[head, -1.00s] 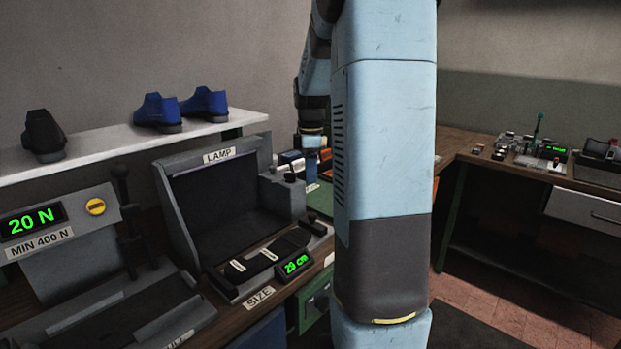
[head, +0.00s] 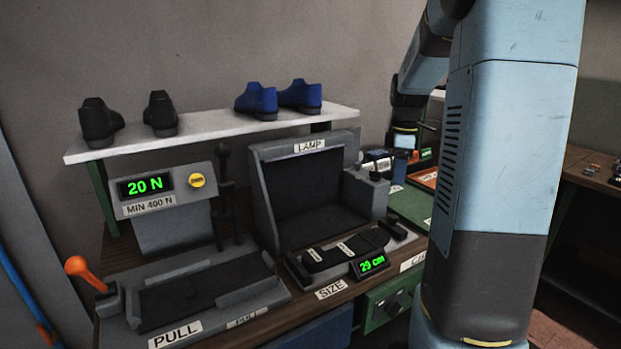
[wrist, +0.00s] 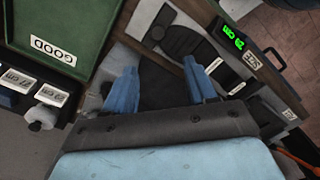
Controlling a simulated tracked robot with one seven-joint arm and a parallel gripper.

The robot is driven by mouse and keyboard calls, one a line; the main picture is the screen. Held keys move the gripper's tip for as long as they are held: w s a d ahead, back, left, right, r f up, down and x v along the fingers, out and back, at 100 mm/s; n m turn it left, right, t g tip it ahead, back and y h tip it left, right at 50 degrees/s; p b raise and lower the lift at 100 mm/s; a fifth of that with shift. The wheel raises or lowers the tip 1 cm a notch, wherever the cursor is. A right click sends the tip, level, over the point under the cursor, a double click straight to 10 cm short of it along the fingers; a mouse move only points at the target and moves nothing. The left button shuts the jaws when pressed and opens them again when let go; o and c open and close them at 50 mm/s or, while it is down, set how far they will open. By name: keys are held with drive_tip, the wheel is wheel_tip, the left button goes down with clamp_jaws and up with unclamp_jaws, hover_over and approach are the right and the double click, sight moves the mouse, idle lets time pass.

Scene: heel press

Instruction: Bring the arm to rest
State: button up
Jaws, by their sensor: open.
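My gripper (wrist: 160,85) is open in the wrist view, its two blue fingers apart with nothing between them. It hangs over the dark area beside the size gauge. In the head view my arm stands large at the right and reaches back behind the bench; its wrist is visible near the lamp unit, but the fingers are not clear there. The size gauge (head: 322,254) reads 29 cm and also shows in the wrist view (wrist: 178,38).
The press unit (head: 150,232) reads 20 N; an orange lever (head: 84,271) sits at its left. The lamp unit (head: 269,208) stands beside it. A white shelf (head: 215,131) above holds black and blue shoes. A green tray (wrist: 92,22) labelled GOOD lies left in the wrist view.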

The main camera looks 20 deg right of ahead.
drive_tip(key=s+a+r+m+t, duration=0.1)
drive_tip(key=s+a+r+m, duration=0.25)
drive_tip(key=s+a, duration=0.2)
drive_tip(key=s+a+r+m+t, duration=0.2)
drive_tip(key=s+a+r, duration=0.25)
drive_tip(key=a, duration=0.25)
drive_tip(key=s+a+m+t, duration=0.2)
drive_tip(key=s+a+m, duration=0.4)
drive_tip(key=s, duration=0.7)
drive_tip(key=shift+s+a+f+t, duration=0.3)
drive_tip(key=shift+s+a, duration=0.1)
drive_tip(key=shift+a, duration=0.5)
